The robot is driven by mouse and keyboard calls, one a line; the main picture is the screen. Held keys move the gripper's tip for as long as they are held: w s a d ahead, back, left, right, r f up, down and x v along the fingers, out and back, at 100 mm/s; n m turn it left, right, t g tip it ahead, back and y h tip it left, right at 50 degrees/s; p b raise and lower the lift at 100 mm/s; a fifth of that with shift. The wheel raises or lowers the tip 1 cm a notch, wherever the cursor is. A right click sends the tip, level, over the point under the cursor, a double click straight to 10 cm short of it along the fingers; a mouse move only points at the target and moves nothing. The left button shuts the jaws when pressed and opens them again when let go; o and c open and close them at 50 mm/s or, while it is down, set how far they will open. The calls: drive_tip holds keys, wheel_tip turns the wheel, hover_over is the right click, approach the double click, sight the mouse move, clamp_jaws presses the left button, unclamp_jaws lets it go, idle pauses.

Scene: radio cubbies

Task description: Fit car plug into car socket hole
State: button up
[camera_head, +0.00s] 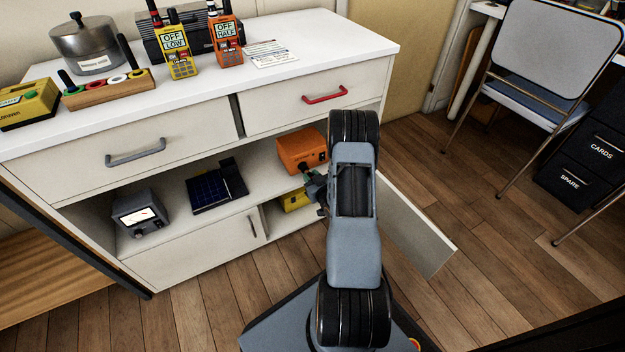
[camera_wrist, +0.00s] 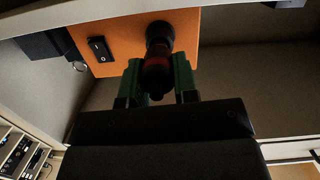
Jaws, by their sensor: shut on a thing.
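An orange box (camera_head: 297,151) stands on the open shelf of the white cabinet. In the wrist view its orange front (camera_wrist: 124,24) fills the upper middle and carries a black switch (camera_wrist: 100,48). My gripper (camera_wrist: 158,84) has green fingers shut on a dark plug with a reddish band (camera_wrist: 157,67). The plug points at the right part of the orange front. A round black part (camera_wrist: 159,35) lies at its far end, against the front. The socket hole is hidden behind it, so I cannot tell how deep the plug sits. In the head view my gripper (camera_head: 309,178) is just in front of the box.
The white cabinet (camera_head: 70,165) surrounds the shelf. A blue-black panel device (camera_head: 217,190) and a grey meter (camera_head: 140,213) stand left of the box. A yellow thing (camera_head: 295,201) lies below it. An open door panel (camera_head: 415,228) stands right of my arm. Radios (camera_head: 226,40) stand on top.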

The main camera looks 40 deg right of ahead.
drive_tip(key=shift+b+x, duration=0.35)
drive_tip(key=shift+x, duration=0.65)
drive_tip(key=o, duration=1)
drive_tip(key=shift+r, duration=0.15)
drive_tip(key=shift+s, duration=0.1)
drive_tip(key=p+v, duration=0.3)
drive_tip(key=v, duration=1)
drive_tip(key=shift+s+a+p, duration=0.1)
drive_tip(key=shift+s+p, duration=0.15)
drive_tip(key=shift+p, duration=0.15)
